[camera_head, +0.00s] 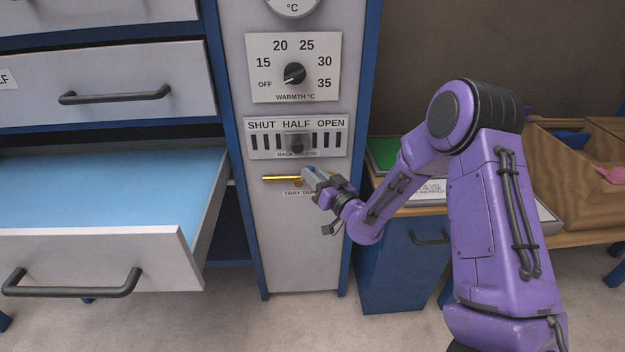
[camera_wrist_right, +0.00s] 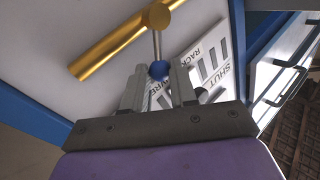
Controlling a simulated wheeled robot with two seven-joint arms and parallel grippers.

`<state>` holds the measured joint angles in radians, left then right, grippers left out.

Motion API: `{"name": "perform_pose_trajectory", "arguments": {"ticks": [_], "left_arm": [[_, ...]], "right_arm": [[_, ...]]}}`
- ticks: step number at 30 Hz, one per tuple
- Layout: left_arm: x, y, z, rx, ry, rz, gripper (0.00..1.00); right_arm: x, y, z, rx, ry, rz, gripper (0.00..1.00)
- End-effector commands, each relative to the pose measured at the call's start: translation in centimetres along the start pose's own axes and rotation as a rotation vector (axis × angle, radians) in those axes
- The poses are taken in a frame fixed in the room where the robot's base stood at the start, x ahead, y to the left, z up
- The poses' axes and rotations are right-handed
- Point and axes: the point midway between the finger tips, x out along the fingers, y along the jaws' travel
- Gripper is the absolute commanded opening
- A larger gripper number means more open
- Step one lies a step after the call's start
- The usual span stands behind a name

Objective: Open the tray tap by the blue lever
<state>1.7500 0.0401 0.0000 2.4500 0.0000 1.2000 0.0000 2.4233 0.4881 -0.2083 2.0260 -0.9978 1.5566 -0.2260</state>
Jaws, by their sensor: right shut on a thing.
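The brass tray tap (camera_head: 281,178) sticks out to the left on the white panel, above the label reading TRAY TAP. My right gripper (camera_head: 313,179) is at the tap's right end and hides much of the lever. In the right wrist view the brass tap (camera_wrist_right: 118,44) runs diagonally, with a thin metal stem leading from its end to the blue lever knob (camera_wrist_right: 159,70). The knob sits between the two fingers of my right gripper (camera_wrist_right: 160,78), which is shut on it. My left gripper is not in view.
An open drawer with a light blue inside (camera_head: 95,190) juts out at left. A wooden box (camera_head: 568,160) stands at right. Floor is clear in front of the panel.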

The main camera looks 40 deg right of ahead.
Motion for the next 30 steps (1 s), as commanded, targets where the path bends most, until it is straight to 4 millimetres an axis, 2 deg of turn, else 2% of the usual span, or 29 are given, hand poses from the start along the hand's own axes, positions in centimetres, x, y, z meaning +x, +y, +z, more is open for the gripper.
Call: {"name": "perform_pose_trajectory", "arguments": {"ticks": [1, 21, 30], "left_arm": [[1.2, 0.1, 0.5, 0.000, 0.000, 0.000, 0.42], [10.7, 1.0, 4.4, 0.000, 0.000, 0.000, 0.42], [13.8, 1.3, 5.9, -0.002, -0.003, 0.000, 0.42]], "right_arm": [[-0.2, 0.4, 0.8, 0.032, 0.022, -0.002, 0.00], [-1.4, 2.6, 3.8, 0.557, 0.364, -0.046, 0.00], [-1.5, 2.9, 4.8, 0.742, 0.484, -0.061, 0.00]]}}
